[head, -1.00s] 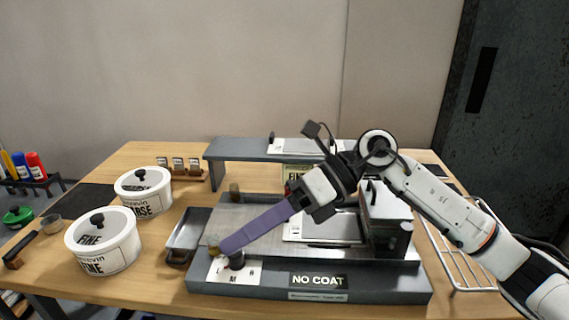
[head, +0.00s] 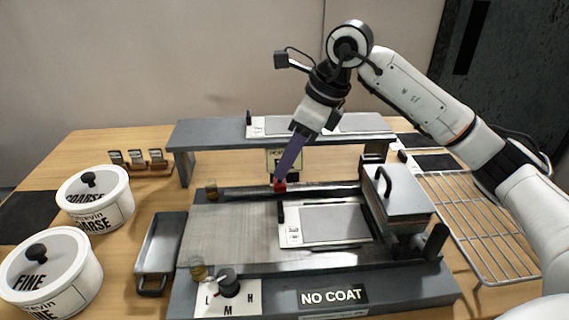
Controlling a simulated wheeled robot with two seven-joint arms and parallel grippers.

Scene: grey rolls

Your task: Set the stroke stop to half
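A small red block (head: 280,186), which looks like the stroke stop, sits on the rear rail (head: 330,189) of the grey coating machine. My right gripper (head: 282,176) points down at it with long purple fingers. Its fingertips are at the top of the red block; I cannot tell whether they touch or grip it. The fingers overlap from this side, so their opening is hidden. A small placard (head: 284,160) stands behind the rail, partly covered by the fingers. My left gripper is not in view.
A black knob (head: 228,283) on an L/M/H plate and a NO COAT sign (head: 333,297) are at the machine's front. A grey shelf (head: 215,132) spans behind. A lidded block (head: 398,195), wire rack (head: 480,225), tray (head: 160,243) and white FINE tub (head: 50,278) surround it.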

